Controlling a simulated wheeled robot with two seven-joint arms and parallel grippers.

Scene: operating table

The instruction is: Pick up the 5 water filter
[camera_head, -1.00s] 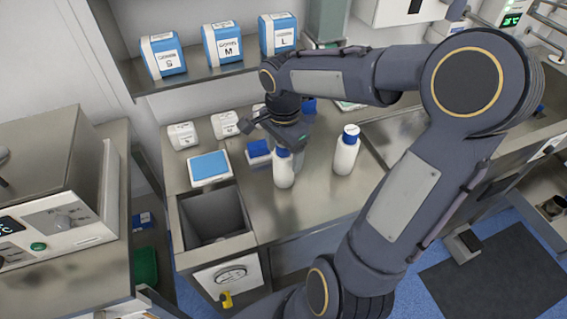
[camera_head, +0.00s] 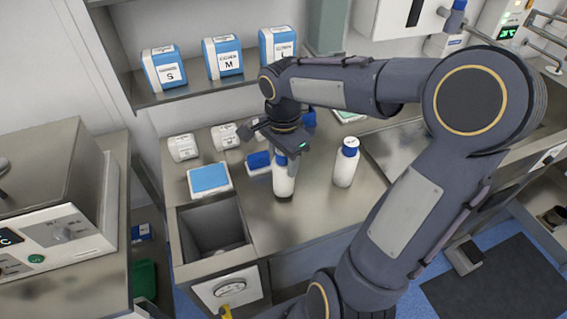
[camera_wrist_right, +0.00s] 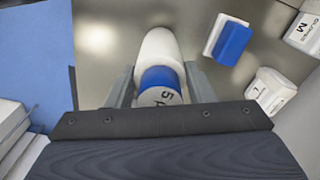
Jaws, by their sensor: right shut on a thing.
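The 5 water filter is a white bottle (camera_head: 284,182) with a blue cap, standing upright at the middle of the steel worktop. In the right wrist view its cap (camera_wrist_right: 160,88) shows "5" on top. My right gripper (camera_wrist_right: 160,88) is shut on it, with one finger on each side near the cap. In the head view my right gripper (camera_head: 283,158) covers the cap from above. I cannot tell whether its base touches the worktop. My left gripper is not in view.
A similar white bottle with blue cap (camera_head: 345,168) stands just right. A blue-topped box (camera_head: 209,179), a small blue and white block (camera_head: 258,160) and white boxes (camera_head: 183,147) lie left. An open bin (camera_head: 212,226) is front left. A shelf (camera_head: 197,90) holds S, M and L boxes.

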